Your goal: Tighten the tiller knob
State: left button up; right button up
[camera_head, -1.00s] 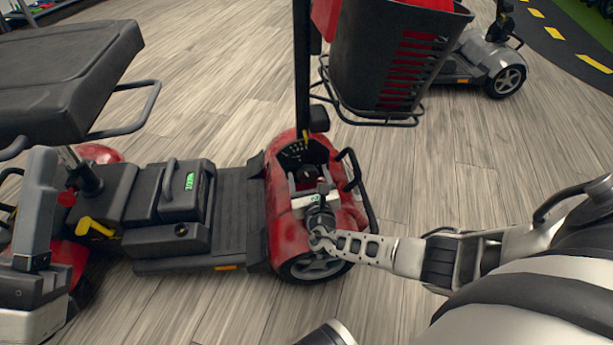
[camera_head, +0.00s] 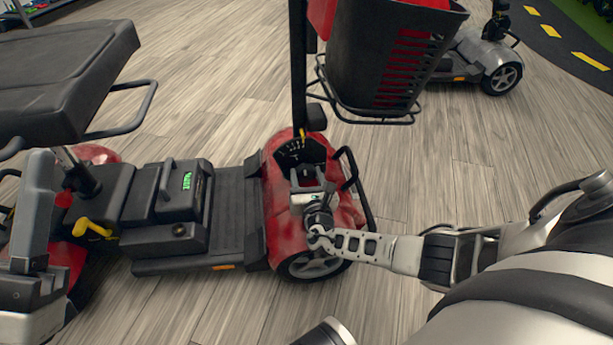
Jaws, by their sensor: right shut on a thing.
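The red scooter (camera_head: 287,219) stands with its black tiller post (camera_head: 299,75) rising from the front body. My right gripper (camera_head: 305,187) is at the foot of the tiller, over the red front cover, and is shut on the tiller knob. The knob is mostly hidden behind the fingers, and its turn cannot be seen. A grey upright part above a white body at the left edge looks like part of my left arm; its jaws cannot be made out.
A black basket (camera_head: 383,60) hangs on the tiller above the knob. A black side rail (camera_head: 358,185) curves close to my right gripper. The black seat (camera_head: 60,75) is at upper left. A silver scooter (camera_head: 483,60) stands behind. The floor (camera_head: 470,180) at right is clear.

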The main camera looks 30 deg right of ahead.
jog(key=m, duration=0.4)
jog(key=shift+d+m, duration=0.1)
jog(key=shift+m, duration=0.2)
jog(key=m, duration=0.4)
jog(key=shift+f, duration=0.1)
jog(key=m, duration=0.5)
jog(key=shift+f+m, duration=0.1)
jog(key=shift+m, duration=2.2)
jog(key=o, duration=1)
jog(key=shift+s, duration=0.1)
